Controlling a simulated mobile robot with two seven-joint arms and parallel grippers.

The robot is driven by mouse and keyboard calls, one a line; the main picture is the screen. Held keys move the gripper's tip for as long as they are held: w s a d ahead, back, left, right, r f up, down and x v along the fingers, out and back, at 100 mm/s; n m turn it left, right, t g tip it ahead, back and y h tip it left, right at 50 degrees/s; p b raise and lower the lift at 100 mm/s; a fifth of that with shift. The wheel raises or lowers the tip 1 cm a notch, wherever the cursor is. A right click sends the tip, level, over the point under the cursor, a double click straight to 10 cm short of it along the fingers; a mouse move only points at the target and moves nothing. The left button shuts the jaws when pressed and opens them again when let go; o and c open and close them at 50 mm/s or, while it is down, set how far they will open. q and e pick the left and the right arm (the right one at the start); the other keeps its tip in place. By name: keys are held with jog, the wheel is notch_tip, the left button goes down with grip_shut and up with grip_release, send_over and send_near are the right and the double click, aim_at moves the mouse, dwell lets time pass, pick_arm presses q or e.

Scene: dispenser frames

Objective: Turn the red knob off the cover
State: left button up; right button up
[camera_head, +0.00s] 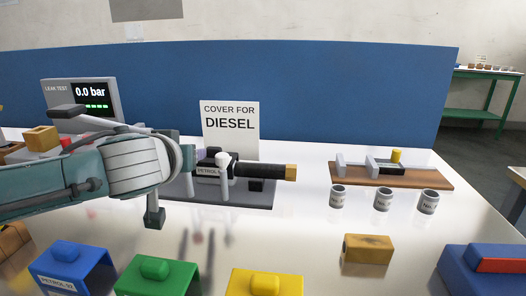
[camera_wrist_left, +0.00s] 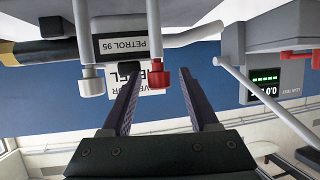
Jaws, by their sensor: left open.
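The gripper is open, and I cannot tell whether a finger touches the knob. My right gripper is not in view.
A DIESEL cover sign (camera_head: 230,128) stands behind the assembly. Blue (camera_head: 65,268), green (camera_head: 158,277) and yellow (camera_head: 265,284) covers lie in front. A leak tester (camera_head: 92,95) is behind my arm.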

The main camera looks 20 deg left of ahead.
pick_arm(q)
jog(key=shift+c, duration=0.2)
grip_shut()
dwell(0.3)
